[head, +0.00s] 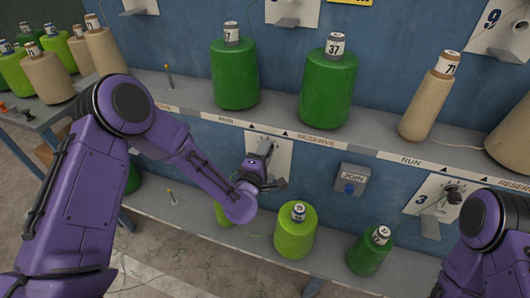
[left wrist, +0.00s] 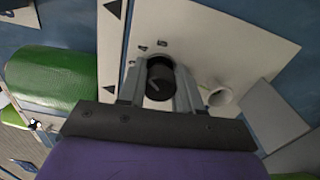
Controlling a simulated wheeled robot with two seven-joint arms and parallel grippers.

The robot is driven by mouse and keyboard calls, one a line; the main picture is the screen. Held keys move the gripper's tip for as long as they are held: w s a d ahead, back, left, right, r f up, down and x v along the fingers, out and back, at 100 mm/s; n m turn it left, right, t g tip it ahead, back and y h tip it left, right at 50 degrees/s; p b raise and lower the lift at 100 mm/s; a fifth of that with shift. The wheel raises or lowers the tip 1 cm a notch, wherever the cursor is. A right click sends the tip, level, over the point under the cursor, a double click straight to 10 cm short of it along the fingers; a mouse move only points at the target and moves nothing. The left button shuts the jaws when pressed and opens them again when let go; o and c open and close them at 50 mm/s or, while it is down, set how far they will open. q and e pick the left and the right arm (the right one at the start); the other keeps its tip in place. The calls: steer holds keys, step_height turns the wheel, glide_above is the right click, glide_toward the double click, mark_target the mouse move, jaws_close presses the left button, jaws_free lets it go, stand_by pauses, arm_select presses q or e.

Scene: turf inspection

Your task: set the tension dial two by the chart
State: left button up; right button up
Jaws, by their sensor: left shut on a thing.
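The tension dial (left wrist: 160,77) is a black round knob with a pale pointer line, on a white plate (left wrist: 215,45). My left gripper (left wrist: 160,88) is shut on the dial, one grey finger on each side of it. In the head view my left gripper (head: 264,160) is up against the white plate (head: 283,152) under the shelf and hides the dial and the plate's number. The plate marked 3 (head: 421,191) on the right has its own black dial (head: 453,194). My right arm shows at the right edge; its gripper is out of view. I see no readable chart.
Green cones (head: 327,88) and tan cones (head: 429,100) stand on the upper shelf (head: 285,118). Light green (head: 295,236) and dark green (head: 369,253) cones stand on the lower shelf. A grey JOIN box (head: 351,180) sits right of my left gripper. A table with several cones is at left.

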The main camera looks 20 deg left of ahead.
arm_select(q)
steer(key=o, duration=1)
steer(key=shift+d, duration=0.1)
steer(key=s+b, duration=0.2)
steer(key=s, duration=0.8)
steer(key=shift+s, duration=0.3)
